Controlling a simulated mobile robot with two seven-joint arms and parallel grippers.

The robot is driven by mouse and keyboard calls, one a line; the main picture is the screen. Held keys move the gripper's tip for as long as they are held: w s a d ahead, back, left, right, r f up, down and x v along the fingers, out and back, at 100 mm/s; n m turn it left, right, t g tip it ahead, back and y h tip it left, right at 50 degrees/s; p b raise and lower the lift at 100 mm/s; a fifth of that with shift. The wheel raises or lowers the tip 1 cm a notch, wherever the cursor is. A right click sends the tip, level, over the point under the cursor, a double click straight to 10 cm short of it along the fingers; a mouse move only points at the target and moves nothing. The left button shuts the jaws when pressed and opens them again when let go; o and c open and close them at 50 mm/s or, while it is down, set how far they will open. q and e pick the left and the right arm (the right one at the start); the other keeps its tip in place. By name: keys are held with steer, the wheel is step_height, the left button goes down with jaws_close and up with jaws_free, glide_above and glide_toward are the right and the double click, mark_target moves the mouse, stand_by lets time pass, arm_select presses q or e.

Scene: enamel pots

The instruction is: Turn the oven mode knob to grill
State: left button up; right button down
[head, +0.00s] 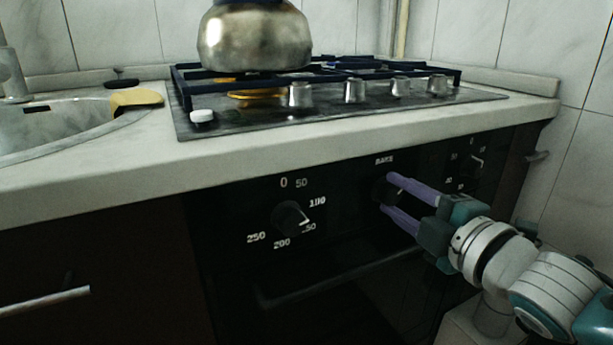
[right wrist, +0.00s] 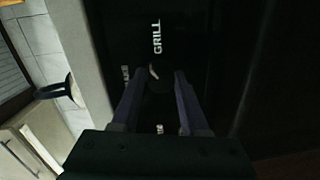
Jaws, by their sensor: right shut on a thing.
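The oven mode knob (head: 381,190) is a dark round knob on the black oven panel, under the label BAKE. In the right wrist view the knob (right wrist: 160,84) shows between my fingers, with a light pointer mark. The mark seems to point between the left label and the GRILL label (right wrist: 157,36); its exact setting is hard to tell. My right gripper (head: 388,192) has its two purple fingers on either side of the knob and is shut on it. The fingers hide part of the knob. My left gripper is not in view.
A temperature knob (head: 291,218) sits left on the panel, and a timer dial (head: 477,162) sits right. The oven handle (head: 330,275) runs below. The counter edge (head: 230,160) juts above the panel. A metal kettle (head: 254,40) stands on the hob.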

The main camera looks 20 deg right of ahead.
steer(key=m+p, duration=0.1)
steer(key=m, duration=0.2)
steer(key=shift+d+f, duration=0.1)
steer(key=shift+f+m+y+p, duration=0.1)
steer(key=shift+m+y+p, duration=0.55)
steer(key=shift+m, duration=1.05)
steer(key=c, duration=0.8)
jaws_free()
steer(key=o, duration=0.4)
steer(key=shift+c, duration=0.2)
steer(key=shift+s, duration=0.1)
